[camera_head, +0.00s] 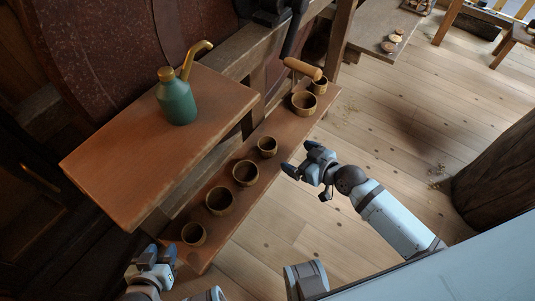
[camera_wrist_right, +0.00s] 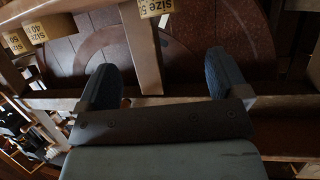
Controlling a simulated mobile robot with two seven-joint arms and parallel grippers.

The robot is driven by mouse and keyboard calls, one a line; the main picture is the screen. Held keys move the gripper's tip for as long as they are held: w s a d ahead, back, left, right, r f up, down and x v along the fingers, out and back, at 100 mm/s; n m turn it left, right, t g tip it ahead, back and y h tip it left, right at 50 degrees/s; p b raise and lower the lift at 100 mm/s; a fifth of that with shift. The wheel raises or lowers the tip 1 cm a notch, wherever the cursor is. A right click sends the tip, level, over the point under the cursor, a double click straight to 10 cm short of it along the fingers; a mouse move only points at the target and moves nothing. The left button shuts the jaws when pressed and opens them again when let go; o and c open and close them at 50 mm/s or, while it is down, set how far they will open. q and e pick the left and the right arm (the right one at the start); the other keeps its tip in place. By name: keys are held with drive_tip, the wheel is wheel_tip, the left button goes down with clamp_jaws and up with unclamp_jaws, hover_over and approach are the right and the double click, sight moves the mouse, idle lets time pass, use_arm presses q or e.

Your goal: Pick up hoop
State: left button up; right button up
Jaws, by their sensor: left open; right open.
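I cannot tell which one is meant. My right gripper (camera_head: 298,161) is open and empty, to the right of the shelf and apart from the hoops. Its two spread fingers also show in the right wrist view (camera_wrist_right: 163,75). My left gripper (camera_head: 156,256) is open at the lower left, near the closest hoop.
A green oil can (camera_head: 177,100) with a brass spout stands on the higher wooden bench (camera_head: 130,155). A wooden-handled tool (camera_head: 303,68) is beside the far hoops. Size labels (camera_wrist_right: 154,7) show in the wrist view. The plank floor (camera_head: 400,130) at right is mostly clear.

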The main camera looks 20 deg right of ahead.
sight(261, 140)
drive_tip(key=b+x, duration=0.1)
drive_tip(key=x, duration=1.2)
drive_tip(key=shift+w+a+f, duration=0.1)
drive_tip(key=shift+w+a, duration=0.1)
drive_tip(key=shift+c, duration=0.4)
drive_tip(key=c, duration=0.9)
